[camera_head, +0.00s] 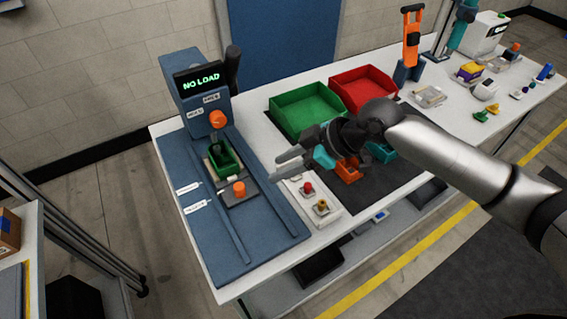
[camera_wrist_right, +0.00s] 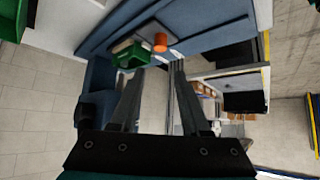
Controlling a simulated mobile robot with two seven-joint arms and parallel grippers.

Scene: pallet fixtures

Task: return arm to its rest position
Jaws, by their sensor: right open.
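My right arm comes in from the right in the head view. Its gripper (camera_head: 284,167) hangs above the table just right of the blue fixture (camera_head: 217,256). In the right wrist view the two fingers of my right gripper (camera_wrist_right: 160,75) stand apart with nothing held between them. The fixture carries a sliding plate with a small green bin (camera_head: 224,160) and an orange knob (camera_head: 239,188). In the right wrist view the green bin (camera_wrist_right: 131,54) and orange knob (camera_wrist_right: 160,42) lie beyond the fingertips. My left gripper is in neither view.
The fixture's display (camera_head: 201,81) reads NO LOAD. A button box (camera_head: 325,216) sits below the right gripper. A green tray (camera_head: 307,110) and a red tray (camera_head: 363,88) stand behind the arm. Orange and teal pieces lie near the wrist. Floor is free before the table.

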